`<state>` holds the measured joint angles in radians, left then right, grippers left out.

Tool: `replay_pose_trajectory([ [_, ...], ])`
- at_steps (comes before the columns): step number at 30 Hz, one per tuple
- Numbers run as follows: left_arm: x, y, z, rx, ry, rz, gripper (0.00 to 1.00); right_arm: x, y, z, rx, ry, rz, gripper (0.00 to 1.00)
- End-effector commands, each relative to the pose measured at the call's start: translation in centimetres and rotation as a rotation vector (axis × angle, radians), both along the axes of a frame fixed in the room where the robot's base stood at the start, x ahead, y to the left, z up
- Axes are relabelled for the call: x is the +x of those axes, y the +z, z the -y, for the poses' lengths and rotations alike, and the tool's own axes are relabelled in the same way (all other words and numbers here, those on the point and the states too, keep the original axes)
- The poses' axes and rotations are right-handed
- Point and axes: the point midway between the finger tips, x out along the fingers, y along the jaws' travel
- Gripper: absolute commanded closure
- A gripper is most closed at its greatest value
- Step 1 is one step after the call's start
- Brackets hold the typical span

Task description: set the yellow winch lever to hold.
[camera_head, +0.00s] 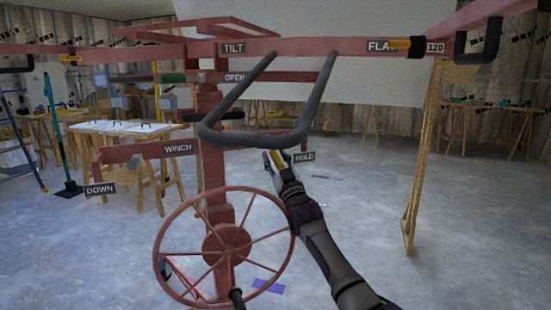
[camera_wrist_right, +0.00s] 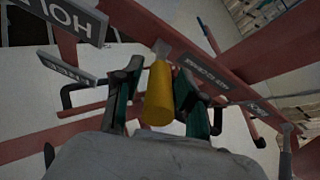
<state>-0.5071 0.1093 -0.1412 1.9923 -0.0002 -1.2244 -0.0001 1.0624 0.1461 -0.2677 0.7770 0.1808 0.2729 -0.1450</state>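The yellow winch lever (camera_wrist_right: 158,95) points toward the camera in the right wrist view, its grip lying between the two fingers of my right gripper (camera_wrist_right: 158,100). The fingers stand apart on either side of it. A gap shows on the left; whether the right finger touches it I cannot tell. In the head view my right gripper (camera_head: 275,163) is at the lever, right beside the HOLD label (camera_head: 304,157), and mostly covers it. The WINCH label (camera_head: 178,149) is on the red arm to the left, with the DOWN label (camera_head: 100,189) lower left. My left gripper is not in view.
The red panel lift has a spoked handwheel (camera_head: 226,248) below the lever and a dark bent handle bar (camera_head: 262,138) just above my gripper. Work tables (camera_head: 130,130) stand behind left. The grey floor at right is open.

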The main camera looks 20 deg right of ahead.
Motion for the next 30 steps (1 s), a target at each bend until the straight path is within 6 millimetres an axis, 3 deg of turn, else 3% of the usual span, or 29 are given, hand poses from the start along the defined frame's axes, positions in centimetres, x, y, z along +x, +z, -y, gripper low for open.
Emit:
replay_pose_trajectory([
  [14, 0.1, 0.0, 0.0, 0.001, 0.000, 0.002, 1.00, -0.6, -0.5, 0.1, 0.001, 0.000, -0.001, 0.52],
  [30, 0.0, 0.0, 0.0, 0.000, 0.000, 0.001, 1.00, -8.5, -4.9, 1.1, -0.001, -0.001, -0.002, 0.52],
])
